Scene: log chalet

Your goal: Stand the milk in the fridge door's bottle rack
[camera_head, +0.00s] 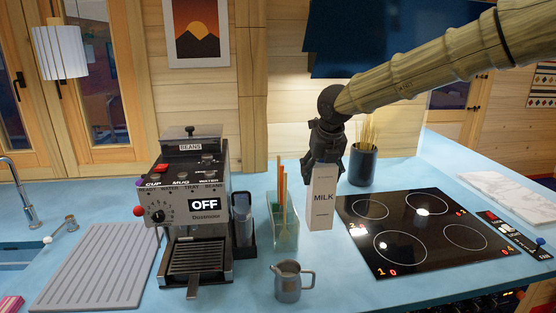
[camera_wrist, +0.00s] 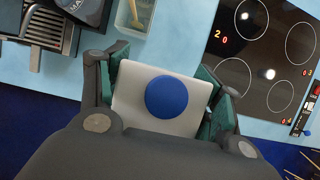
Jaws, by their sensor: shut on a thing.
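The milk (camera_head: 321,197) is a tall white carton with "MILK" on its front. It is upright at the counter, between the utensil holder and the cooktop. My gripper (camera_head: 325,158) points down and is shut on the carton's top. In the wrist view the carton's white top with a round blue cap (camera_wrist: 167,97) sits between the fingers. I cannot tell whether the carton's base touches the blue counter. The fridge and its door rack do not show in either view.
A coffee machine (camera_head: 192,205) reading "OFF" and a ribbed grey mat (camera_head: 98,265) are at left. A metal pitcher (camera_head: 288,282) stands in front. The glass utensil holder (camera_head: 284,230) is close left of the milk. The black cooktop (camera_head: 425,230) is close right; a dark pot (camera_head: 362,165) stands behind.

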